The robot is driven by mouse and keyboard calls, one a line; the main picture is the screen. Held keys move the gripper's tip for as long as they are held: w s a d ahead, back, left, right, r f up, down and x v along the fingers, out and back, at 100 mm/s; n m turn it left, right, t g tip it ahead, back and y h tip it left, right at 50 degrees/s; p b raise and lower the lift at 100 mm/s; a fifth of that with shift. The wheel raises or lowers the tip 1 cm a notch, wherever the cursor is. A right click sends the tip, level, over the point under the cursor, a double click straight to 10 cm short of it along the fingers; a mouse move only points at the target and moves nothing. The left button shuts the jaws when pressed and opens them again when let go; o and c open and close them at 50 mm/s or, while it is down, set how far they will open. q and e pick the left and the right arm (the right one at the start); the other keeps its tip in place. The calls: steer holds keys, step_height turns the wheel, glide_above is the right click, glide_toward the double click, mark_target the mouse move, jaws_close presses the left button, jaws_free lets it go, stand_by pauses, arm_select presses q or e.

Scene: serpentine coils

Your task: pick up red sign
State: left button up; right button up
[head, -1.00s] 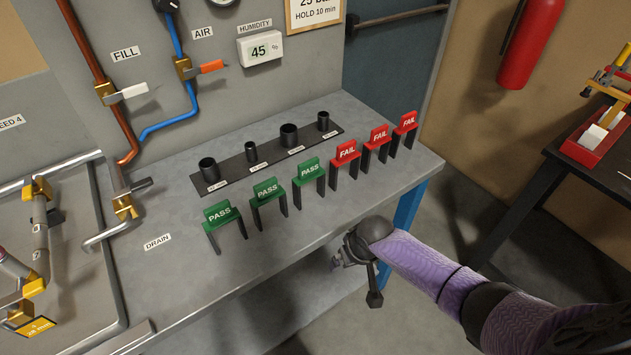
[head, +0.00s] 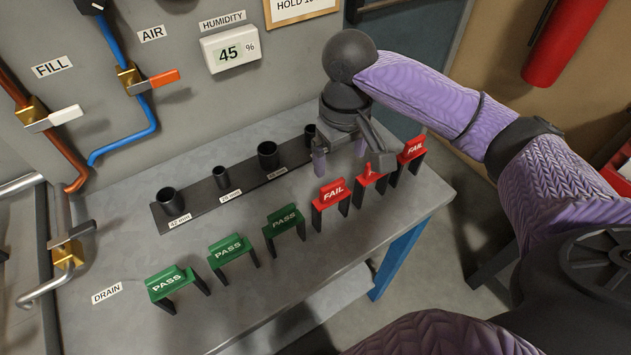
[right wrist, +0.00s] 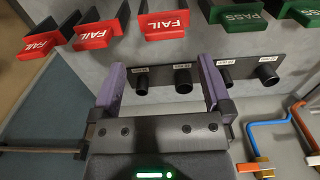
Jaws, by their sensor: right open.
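Three red FAIL signs stand on black legs at the right of the bench: a left one (head: 333,191), a middle one (head: 370,180) partly hidden by my gripper, and a right one (head: 412,150). My right gripper (head: 340,158) is open and empty above the bench, on the wall side of the signs, with its fingers downward. In the right wrist view the order is mirrored; the left FAIL sign (right wrist: 163,22) lies beyond the open fingers (right wrist: 162,68), apart from them. My left gripper is not in view.
Several green PASS signs (head: 229,247) continue the row leftward. A dark strip (head: 238,186) with several black cups lies behind; its right end is partly hidden by my gripper. Pipes and valves (head: 130,80) line the wall. The bench front (head: 250,305) is clear.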

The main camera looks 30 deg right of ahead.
mark_target(333, 183)
steer(key=f+b, duration=0.1)
steer(key=f, duration=0.2)
steer(key=f+b, duration=0.1)
steer(key=f, duration=0.2)
steer(key=f+b, duration=0.1)
steer(key=f, duration=0.2)
steer(key=shift+w+a, duration=0.25)
steer(key=shift+w, duration=0.15)
steer(key=shift+f, duration=0.4)
steer(key=shift+c, duration=0.3)
steer(key=c, duration=0.7)
jaws_close()
